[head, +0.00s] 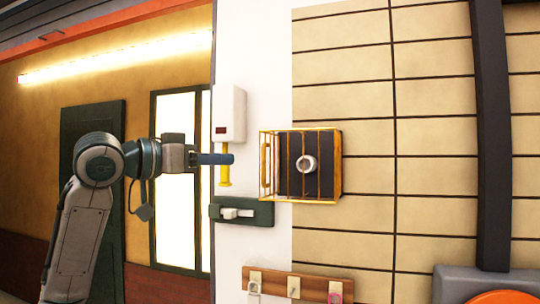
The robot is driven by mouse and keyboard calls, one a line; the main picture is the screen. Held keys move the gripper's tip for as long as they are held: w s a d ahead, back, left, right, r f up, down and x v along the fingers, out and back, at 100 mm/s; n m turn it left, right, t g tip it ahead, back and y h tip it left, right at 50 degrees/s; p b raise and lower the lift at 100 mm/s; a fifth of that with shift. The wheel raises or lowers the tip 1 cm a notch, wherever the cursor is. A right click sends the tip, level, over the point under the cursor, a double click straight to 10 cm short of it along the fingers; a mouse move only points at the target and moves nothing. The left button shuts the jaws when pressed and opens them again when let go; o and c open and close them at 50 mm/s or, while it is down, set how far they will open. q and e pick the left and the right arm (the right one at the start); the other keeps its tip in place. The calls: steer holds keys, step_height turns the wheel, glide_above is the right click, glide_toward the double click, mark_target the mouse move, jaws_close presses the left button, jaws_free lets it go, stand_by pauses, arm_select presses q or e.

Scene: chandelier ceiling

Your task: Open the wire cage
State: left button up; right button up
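The wire cage (322,200) has yellow wires and is mounted on the wall right of the middle of the head view. Behind its wires is a dark panel (325,165) with a round pale knob (308,164). An upright yellow bar like a handle shows at the cage's left side. My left gripper (232,159) reaches in from the left, with its blue fingers pointing right, left of the cage and apart from it in the picture. The fingers overlap into one bar, so their opening is hidden. My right gripper is not in view.
A white box (229,113) with a dark display is above my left fingertips, and a yellow piece (224,178) hangs under it. A dark green plate (259,214) with a pale lever is below. A wooden hook rail (310,287) is lower down. A dark post (492,140) stands right.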

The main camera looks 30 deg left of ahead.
mark_target(263, 157)
arm_select(q)
steer(key=p+x, duration=0.4)
steer(key=x, duration=0.4)
steer(key=shift+w+d+r, duration=0.1)
steer(key=shift+w+d, duration=0.2)
steer(key=shift+w+p, duration=0.4)
steer(key=shift+w, duration=0.25)
steer(key=shift+d, duration=0.1)
jaws_close()
